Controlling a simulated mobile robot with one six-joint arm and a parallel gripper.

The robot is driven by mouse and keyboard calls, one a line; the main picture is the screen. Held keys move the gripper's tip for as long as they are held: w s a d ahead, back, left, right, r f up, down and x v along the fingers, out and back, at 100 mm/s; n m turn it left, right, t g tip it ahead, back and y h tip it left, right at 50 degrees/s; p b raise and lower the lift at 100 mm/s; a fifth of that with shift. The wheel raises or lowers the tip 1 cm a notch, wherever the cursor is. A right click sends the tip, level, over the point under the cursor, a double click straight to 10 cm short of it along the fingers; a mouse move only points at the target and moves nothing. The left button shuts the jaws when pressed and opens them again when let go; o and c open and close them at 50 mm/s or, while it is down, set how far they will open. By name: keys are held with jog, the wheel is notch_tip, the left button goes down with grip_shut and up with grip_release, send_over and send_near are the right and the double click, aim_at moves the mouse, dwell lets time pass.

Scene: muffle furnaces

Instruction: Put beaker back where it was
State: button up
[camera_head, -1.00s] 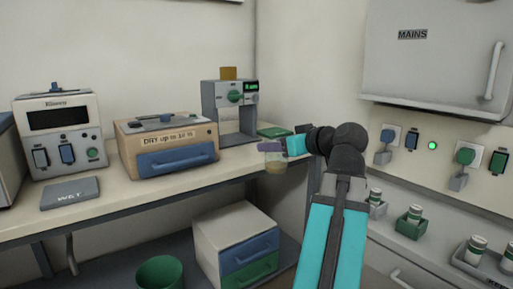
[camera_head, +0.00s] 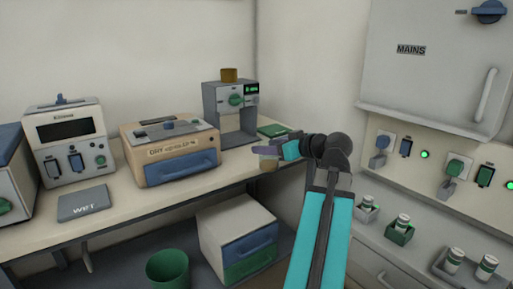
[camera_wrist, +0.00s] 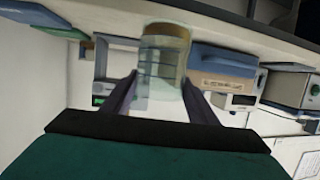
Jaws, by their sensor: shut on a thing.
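My gripper (camera_head: 266,151) is shut on a clear glass beaker (camera_head: 268,165) with a tan layer at its bottom. In the head view it is at the front edge of the bench (camera_head: 150,206), near its right end, with the beaker below the fingers and partly hidden. In the wrist view, which is upside down, the beaker (camera_wrist: 162,68) sits between my two dark fingers (camera_wrist: 155,98). I cannot tell whether the beaker touches the bench.
On the bench stand a grey machine (camera_head: 236,112) with an open bay, a brown drying box (camera_head: 172,154), a meter (camera_head: 66,140) and a dark "WET" pad (camera_head: 83,203). A green pad (camera_head: 273,131) lies behind my gripper. Small jars (camera_head: 403,223) stand at right.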

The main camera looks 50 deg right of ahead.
aim_at(262, 141)
jog(key=shift+w+d+r+y+p, duration=0.2)
jog(key=shift+w+p, duration=0.3)
jog(key=shift+p, duration=1.25)
jog(key=shift+w+d+r+y+p, duration=0.2)
jog(key=shift+w+p, duration=0.25)
jog(key=shift+p, duration=1.25)
jog(key=shift+w+p, duration=0.15)
jog(key=shift+p, duration=0.3)
jog(key=p, duration=0.4)
jog(key=shift+w+a+n, duration=0.1)
jog(key=shift+w+n, duration=0.2)
jog(key=shift+w, duration=0.1)
jog(key=p, duration=0.3)
jog(key=shift+w+a+r, duration=0.1)
jog(key=shift+w+r, duration=0.15)
jog(key=shift+r, duration=0.05)
jog(key=shift+w+r+p, duration=0.1)
jog(key=shift+r+p, duration=0.15)
jog(key=shift+p, duration=0.25)
jog(key=w+d+f+p, duration=0.1)
jog(key=w+d, duration=1)
jog(key=shift+d+f, duration=0.25)
jog(key=shift+d, duration=0.05)
jog(key=shift+f, duration=0.15)
